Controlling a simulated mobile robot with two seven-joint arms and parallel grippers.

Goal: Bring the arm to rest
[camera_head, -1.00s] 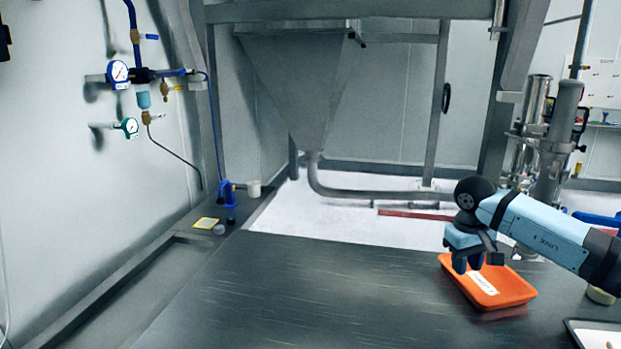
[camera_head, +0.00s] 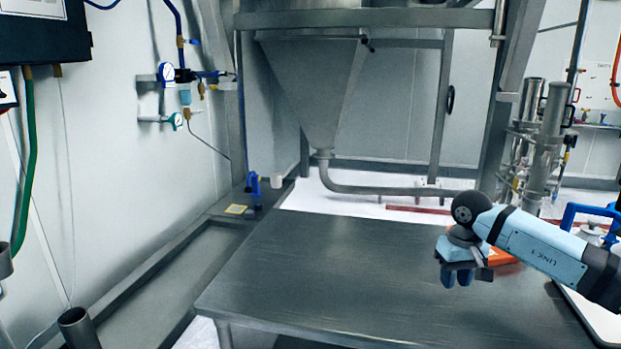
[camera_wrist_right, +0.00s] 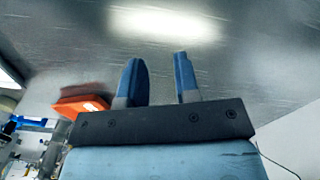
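My right gripper (camera_head: 458,279) hangs over the right part of the dark metal table in the head view, in front of the orange tray. In the right wrist view my right gripper (camera_wrist_right: 160,80) has its two blue fingers apart, with nothing between them. The orange tray (camera_head: 503,257) is mostly hidden behind my right arm in the head view. It also shows in the right wrist view (camera_wrist_right: 78,107), to the left of the fingers and apart from them. My left gripper is in neither view.
The metal table (camera_head: 330,270) is bare to the left of my arm. A white tray (camera_head: 598,318) lies at its right edge. A steel hopper (camera_head: 312,90) stands behind the table. Gauges (camera_head: 166,72) and pipes line the left wall.

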